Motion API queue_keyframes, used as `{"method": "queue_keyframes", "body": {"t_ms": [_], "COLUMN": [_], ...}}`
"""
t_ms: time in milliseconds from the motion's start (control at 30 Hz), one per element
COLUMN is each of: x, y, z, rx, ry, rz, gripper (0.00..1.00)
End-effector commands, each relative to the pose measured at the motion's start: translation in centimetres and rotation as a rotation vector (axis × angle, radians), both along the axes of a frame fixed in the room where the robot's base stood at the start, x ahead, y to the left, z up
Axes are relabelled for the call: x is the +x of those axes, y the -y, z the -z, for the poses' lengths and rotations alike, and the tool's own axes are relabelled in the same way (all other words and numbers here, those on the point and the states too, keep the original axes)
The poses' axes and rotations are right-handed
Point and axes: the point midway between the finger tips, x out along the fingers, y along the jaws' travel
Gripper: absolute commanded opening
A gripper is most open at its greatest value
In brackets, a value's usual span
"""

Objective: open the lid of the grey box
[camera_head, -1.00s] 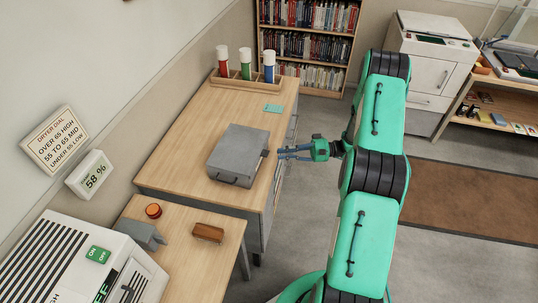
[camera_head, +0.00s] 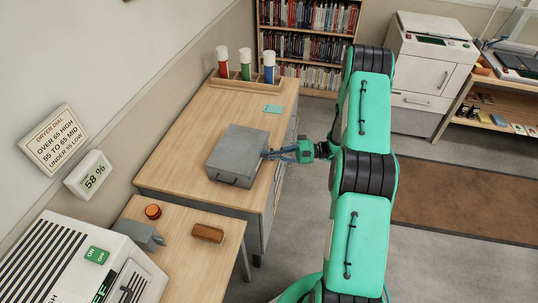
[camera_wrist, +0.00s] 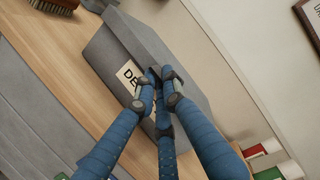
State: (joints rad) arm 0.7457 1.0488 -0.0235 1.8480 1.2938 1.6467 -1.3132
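The grey box (camera_head: 236,156) stands on the wooden desk in the head view, its lid looking down or nearly so. In the wrist view the box (camera_wrist: 105,55) shows a side with a pale label, partly covered by my fingers. My gripper (camera_head: 268,154) is at the box's right side. In the wrist view the blue fingertips of my gripper (camera_wrist: 157,88) are drawn close together beside the label, at a small dark piece by the lid edge. They hide most of that piece, and I cannot tell whether they grip it.
A wooden rack (camera_head: 247,84) with red, green and blue tubes stands behind the box. A teal card (camera_head: 273,109) lies near it. A brown brush (camera_head: 208,233) and an orange jar (camera_head: 153,211) are on the nearer table.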

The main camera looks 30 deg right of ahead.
Motion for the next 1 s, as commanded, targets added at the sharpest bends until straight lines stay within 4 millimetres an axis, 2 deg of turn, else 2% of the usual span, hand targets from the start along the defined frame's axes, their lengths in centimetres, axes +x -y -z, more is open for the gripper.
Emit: {"method": "queue_keyframes", "body": {"t_ms": [533, 733, 1000], "x": [0.0, 0.0, 0.3], "y": [0.0, 0.0, -0.2], "z": [-0.5, -1.9, -4.7], "rx": [-0.016, -0.049, -0.124], "ry": [-0.016, -0.051, -0.135], "rz": [0.000, 0.001, 0.000], "gripper": [0.00, 0.00, 0.00]}}
